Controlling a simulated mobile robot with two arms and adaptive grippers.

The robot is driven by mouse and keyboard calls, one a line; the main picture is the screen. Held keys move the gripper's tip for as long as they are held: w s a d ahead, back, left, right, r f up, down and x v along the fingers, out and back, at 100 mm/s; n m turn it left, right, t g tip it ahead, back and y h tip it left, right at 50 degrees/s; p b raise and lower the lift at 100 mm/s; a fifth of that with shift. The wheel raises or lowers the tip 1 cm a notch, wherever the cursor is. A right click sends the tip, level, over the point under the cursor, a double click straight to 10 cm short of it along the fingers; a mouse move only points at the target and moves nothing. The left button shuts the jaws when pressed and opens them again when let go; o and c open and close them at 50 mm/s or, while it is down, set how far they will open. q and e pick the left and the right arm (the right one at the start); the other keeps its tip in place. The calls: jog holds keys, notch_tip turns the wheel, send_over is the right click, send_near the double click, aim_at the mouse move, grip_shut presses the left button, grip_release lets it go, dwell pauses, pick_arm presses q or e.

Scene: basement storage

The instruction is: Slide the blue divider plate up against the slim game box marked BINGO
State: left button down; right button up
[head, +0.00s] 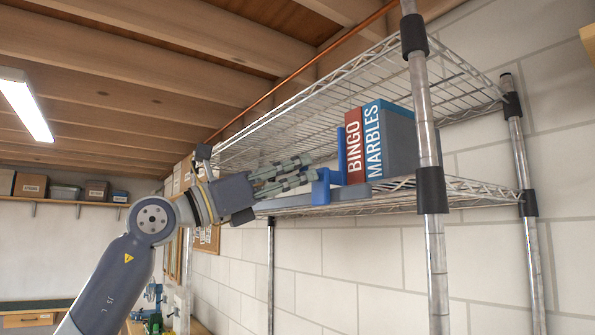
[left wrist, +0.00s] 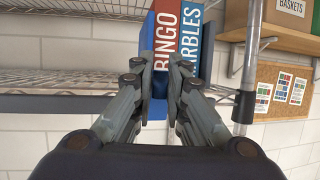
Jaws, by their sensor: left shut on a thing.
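The blue divider plate (head: 342,156) stands upright on the wire shelf, just left of the slim red box marked BINGO (head: 354,146). In the left wrist view the plate (left wrist: 147,32) is beside the BINGO box (left wrist: 166,30); I cannot tell whether they touch. The plate's blue front part (head: 322,188) reaches toward my left gripper (head: 313,175). The left gripper is shut on this front part, and its fingers (left wrist: 161,78) hide some of it. My right gripper is not in view.
The thicker MARBLES box (head: 391,142) stands against the right side of BINGO. A metal shelf post (head: 427,150) rises in front at the right. Another wire shelf (head: 400,75) lies above. The shelf left of the divider (left wrist: 60,80) looks free.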

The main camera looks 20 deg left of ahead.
pick_arm(q)
jog(key=shift+w+a, duration=0.15)
jog(key=shift+a, duration=0.1)
jog(key=c, duration=2)
grip_release()
jog(key=o, duration=0.4)
jog(key=v, duration=1.2)
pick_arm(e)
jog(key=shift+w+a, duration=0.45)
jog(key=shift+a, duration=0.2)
